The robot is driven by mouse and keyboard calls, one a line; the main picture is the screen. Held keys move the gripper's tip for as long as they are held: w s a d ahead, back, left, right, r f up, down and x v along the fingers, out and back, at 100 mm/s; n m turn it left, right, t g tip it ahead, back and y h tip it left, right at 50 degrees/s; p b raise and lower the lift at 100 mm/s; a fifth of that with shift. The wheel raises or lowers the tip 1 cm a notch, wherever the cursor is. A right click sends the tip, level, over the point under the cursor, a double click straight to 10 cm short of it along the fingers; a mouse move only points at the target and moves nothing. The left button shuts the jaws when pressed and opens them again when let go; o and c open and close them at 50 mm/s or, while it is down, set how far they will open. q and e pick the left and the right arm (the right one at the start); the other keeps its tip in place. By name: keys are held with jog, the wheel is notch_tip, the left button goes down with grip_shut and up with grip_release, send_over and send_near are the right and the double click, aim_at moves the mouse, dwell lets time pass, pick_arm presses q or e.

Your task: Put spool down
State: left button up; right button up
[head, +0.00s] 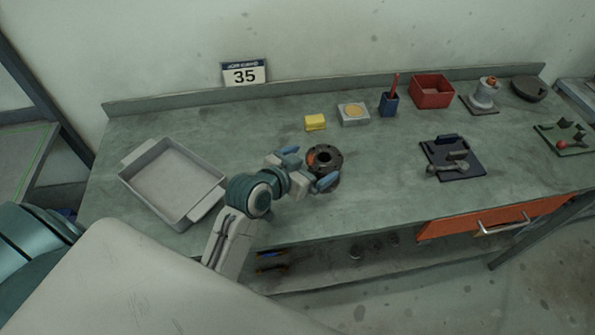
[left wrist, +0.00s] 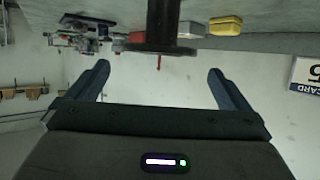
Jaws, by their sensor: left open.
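The spool (head: 326,157), a dark flanged piece with a round hole in its top and an orange-red patch on its left, stands upright on the green-grey bench. It also shows as a dark flanged shape at the top of the left wrist view (left wrist: 163,42), which looks upside down. My left gripper (head: 309,168) is open at the spool's near left side, its blue fingers spread. In the left wrist view the space between the fingers (left wrist: 162,82) is empty, and the spool is past the fingertips. Whether a finger touches it I cannot tell. My right gripper is not in view.
A pale tray (head: 128,181) lies left on the bench (head: 235,130). Behind the spool are a yellow block (head: 315,122), a white box with a yellow disc (head: 353,114), a blue cup (head: 389,104) and a red bin (head: 432,90). A dark fixture (head: 470,170) lies right; bench between is clear.

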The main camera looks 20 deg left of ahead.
pick_arm(q)
jog(key=v, duration=0.5)
jog(key=shift+s+r+b, duration=0.1)
jog(key=shift+b, duration=0.25)
dwell(1.0)
